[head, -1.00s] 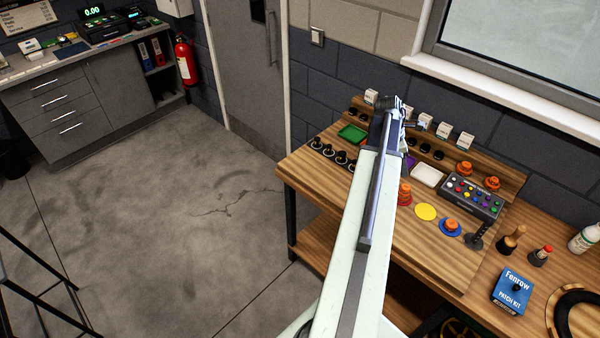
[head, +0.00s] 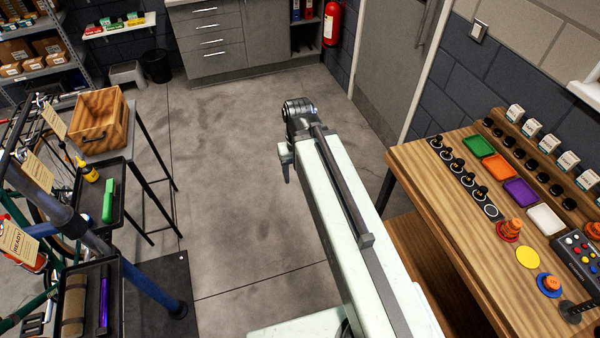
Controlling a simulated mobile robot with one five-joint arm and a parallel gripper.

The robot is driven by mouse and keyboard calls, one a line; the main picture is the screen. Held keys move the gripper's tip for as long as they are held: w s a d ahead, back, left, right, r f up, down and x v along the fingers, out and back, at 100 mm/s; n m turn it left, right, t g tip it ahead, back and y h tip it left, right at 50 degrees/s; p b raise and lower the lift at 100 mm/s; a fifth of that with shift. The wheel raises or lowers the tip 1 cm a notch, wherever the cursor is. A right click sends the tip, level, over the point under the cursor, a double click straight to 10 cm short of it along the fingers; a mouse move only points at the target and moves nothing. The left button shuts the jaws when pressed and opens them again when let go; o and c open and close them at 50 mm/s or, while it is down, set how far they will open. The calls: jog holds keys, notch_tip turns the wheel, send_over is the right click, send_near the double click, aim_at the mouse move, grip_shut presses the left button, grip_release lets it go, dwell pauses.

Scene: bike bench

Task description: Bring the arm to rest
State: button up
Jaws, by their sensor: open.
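My arm stretches forward from the bottom of the head view over bare floor, left of the wooden workbench (head: 415,165). My gripper (head: 286,172) hangs pointing down at the arm's far end, apart from everything around it. Its fingers are small and mostly seen from behind, and I see nothing held in them.
At left are a wooden crate (head: 98,142) on a stand, a black tray with a green block (head: 108,200), and bikes. The middle floor (head: 235,215) is clear.

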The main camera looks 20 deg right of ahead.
notch_tip(320, 180, down, 8)
jog(key=b, duration=0.8)
jog(key=shift+f, duration=0.25)
